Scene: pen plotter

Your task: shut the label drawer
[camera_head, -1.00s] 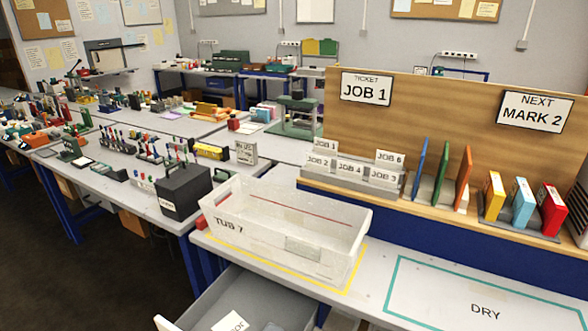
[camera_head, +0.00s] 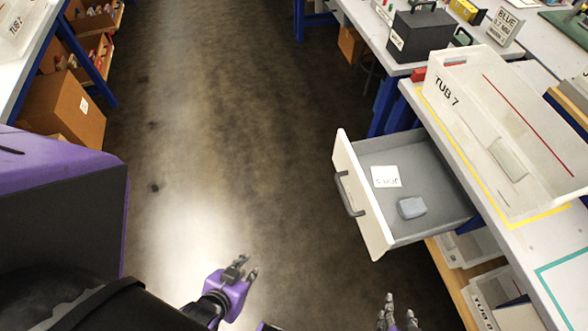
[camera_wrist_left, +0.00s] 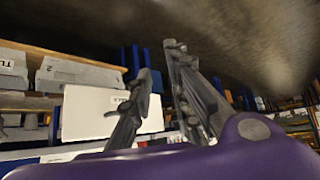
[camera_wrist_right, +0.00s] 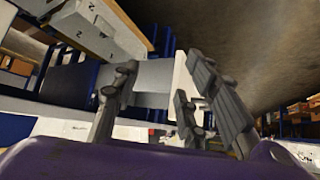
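The label drawer (camera_head: 430,180) stands pulled out from under the bench at the right of the head view. Its white front (camera_head: 360,200) carries a dark handle (camera_head: 349,195). Inside lie a white card (camera_head: 385,177) and a grey-blue block (camera_head: 411,208). A white panel, seemingly the drawer front, shows in the left wrist view (camera_wrist_left: 90,115) and partly behind the fingers in the right wrist view (camera_wrist_right: 182,85). My left gripper (camera_head: 244,271) is open and empty, left of and below the drawer in the picture. My right gripper (camera_head: 397,315) is open and empty below the drawer front, apart from it.
A clear tub marked TUB 7 (camera_head: 470,110) sits on the bench above the drawer. Shelves with tubs (camera_head: 480,250) are below the bench. The dark floor (camera_head: 220,130) left of the drawer is clear. A cardboard box (camera_head: 62,110) stands at the far left.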

